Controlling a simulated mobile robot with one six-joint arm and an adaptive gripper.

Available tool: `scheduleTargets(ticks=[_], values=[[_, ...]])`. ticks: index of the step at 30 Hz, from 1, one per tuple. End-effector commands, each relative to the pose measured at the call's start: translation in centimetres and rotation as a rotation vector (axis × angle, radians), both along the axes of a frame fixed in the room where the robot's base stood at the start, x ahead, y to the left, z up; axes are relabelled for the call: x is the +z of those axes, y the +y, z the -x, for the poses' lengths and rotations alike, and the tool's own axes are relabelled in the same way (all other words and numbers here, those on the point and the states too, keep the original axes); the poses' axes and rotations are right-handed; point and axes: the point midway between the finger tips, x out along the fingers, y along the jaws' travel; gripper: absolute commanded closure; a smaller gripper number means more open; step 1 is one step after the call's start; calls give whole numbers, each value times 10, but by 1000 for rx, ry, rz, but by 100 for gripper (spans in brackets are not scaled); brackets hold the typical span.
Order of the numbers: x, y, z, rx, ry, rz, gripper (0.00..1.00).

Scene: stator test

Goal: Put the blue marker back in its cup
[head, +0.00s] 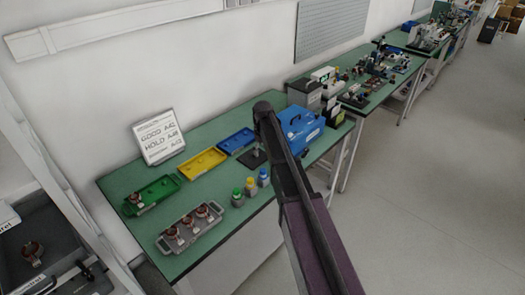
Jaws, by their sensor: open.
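Three small grey cups stand in a row near the front edge of the green table, with green (238,197), yellow (251,187) and blue (263,178) upper parts. The blue one is the rightmost, close to my arm. It is too small to tell whether its blue part is a marker or the cup's own colour. I cannot make out a separate blue marker lying on the table. My arm rises from the bottom and crosses the table's right part, hiding some of it. My gripper cannot be seen.
Green (152,194), yellow (202,163) and blue (237,140) trays line the green table (217,220). A grey tray (190,228) holds several copper-coloured parts. A sign (158,137) stands behind. A blue case (301,130) is right of my arm. The floor at right is clear.

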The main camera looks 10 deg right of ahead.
Motion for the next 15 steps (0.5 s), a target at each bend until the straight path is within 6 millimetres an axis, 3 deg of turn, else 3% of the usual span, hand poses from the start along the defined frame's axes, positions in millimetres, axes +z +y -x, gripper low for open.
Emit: scheduleTargets(ticks=[15], values=[[8,0,0,0,0,0,25]])
